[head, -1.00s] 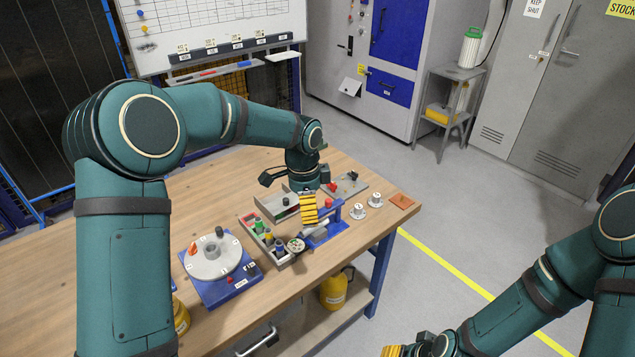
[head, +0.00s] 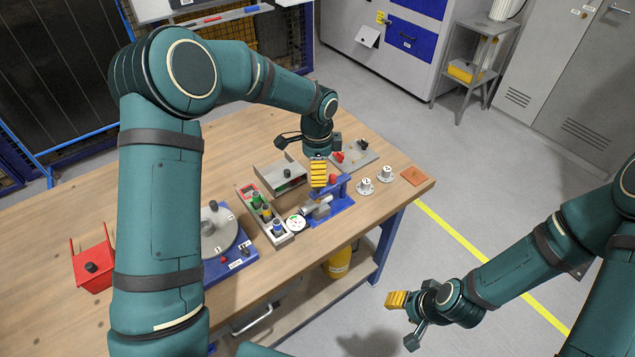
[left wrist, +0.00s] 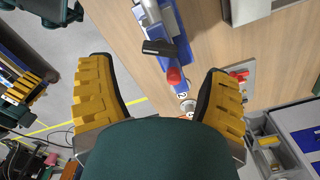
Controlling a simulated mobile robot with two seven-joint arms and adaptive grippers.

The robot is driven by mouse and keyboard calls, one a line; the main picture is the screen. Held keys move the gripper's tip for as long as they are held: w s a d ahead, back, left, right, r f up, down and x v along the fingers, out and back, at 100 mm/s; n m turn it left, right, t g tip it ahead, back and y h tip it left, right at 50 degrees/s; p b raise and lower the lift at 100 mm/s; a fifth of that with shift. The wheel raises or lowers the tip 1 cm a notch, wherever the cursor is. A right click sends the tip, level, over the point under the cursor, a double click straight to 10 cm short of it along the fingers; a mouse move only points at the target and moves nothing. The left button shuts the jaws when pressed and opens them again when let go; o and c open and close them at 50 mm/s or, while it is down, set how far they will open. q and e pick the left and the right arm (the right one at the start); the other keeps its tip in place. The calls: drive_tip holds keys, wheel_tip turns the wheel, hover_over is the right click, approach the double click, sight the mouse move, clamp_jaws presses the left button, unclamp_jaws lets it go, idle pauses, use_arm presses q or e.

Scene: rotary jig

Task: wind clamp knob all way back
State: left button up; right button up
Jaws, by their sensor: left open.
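The blue clamp fixture (head: 335,207) stands near the table's front right edge, with a grey cylindrical part on it. Its red knob (head: 333,179) shows just right of my left gripper (head: 319,178). In the left wrist view the red knob (left wrist: 173,76) lies between the two yellow fingers and beyond them, beside a black bar (left wrist: 158,47) on the fixture (left wrist: 170,30). My left gripper is open, its fingers wide apart with nothing between the pads. My right gripper (head: 402,318) hangs off the table over the floor; its opening is unclear.
A grey tray (head: 268,230) with coloured cylinders and a grey box (head: 275,175) stand left of the clamp. A grey plate (head: 370,152) with a red part lies behind. A turntable (head: 222,232) and red holder (head: 93,268) are further left.

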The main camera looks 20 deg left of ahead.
use_arm(q)
drive_tip(key=shift+f, duration=2.8)
drive_tip(key=c, duration=1.2)
